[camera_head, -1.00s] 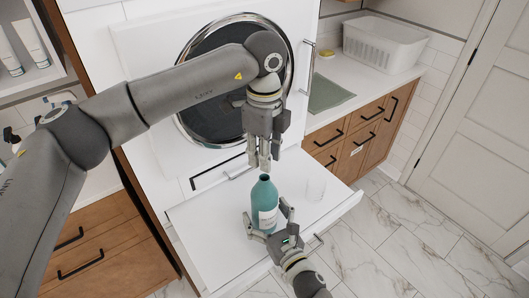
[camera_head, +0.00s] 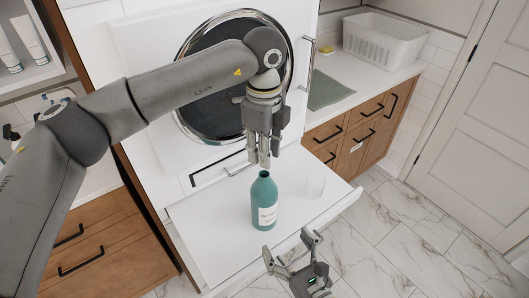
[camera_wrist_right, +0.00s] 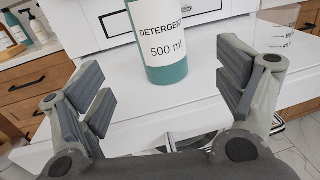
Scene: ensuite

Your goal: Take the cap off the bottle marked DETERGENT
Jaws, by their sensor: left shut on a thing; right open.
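The teal bottle (camera_head: 264,192) stands upright on the white pull-out shelf (camera_head: 215,225). In the right wrist view the bottle (camera_wrist_right: 166,73) shows a white label reading DETERGENT, 500 ml. Its neck top looks dark and open in the head view. My left gripper (camera_head: 259,160) points down just above the neck, its fingers closed together. The cap cannot be made out; the closed fingers hide what they hold. My right gripper (camera_head: 290,248) is open and empty, in front of the bottle and apart from it. Its spread fingers frame the bottle in the wrist view.
A clear glass (camera_head: 315,187) stands on the shelf right of the bottle. The round dark appliance door (camera_head: 215,95) is behind my left arm. A white basket (camera_head: 383,40) and green cloth (camera_head: 325,92) lie on the counter. The shelf left of the bottle is clear.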

